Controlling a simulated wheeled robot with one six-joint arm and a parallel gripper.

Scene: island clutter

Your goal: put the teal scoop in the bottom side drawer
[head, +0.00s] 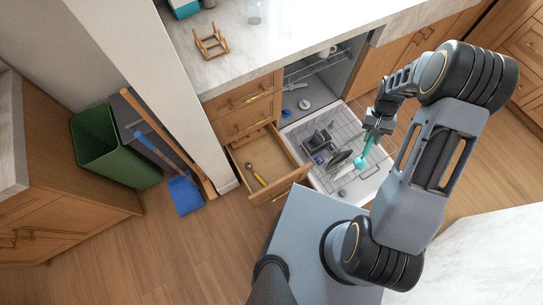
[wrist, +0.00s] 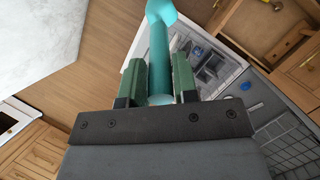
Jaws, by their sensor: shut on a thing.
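The teal scoop (head: 367,151) is held in my gripper (head: 377,124), above the open dishwasher. In the wrist view the scoop (wrist: 158,55) lies between the two green fingers of my gripper (wrist: 159,80), which are shut on its handle. The bottom side drawer (head: 284,184) is pulled open, left of the dishwasher, below two shut drawers. It holds a yellow-handled item (head: 260,180) and a small dark-headed item (head: 249,166). My gripper is to the right of the drawer and apart from it.
The dishwasher's lower rack (head: 370,185) is pulled out beside the drawer, with dishes in it. A wooden stand (head: 211,42) is on the counter (head: 270,42). A green bin (head: 105,145) and blue dustpan (head: 185,195) are at left. Floor in front of the drawer's left side is clear.

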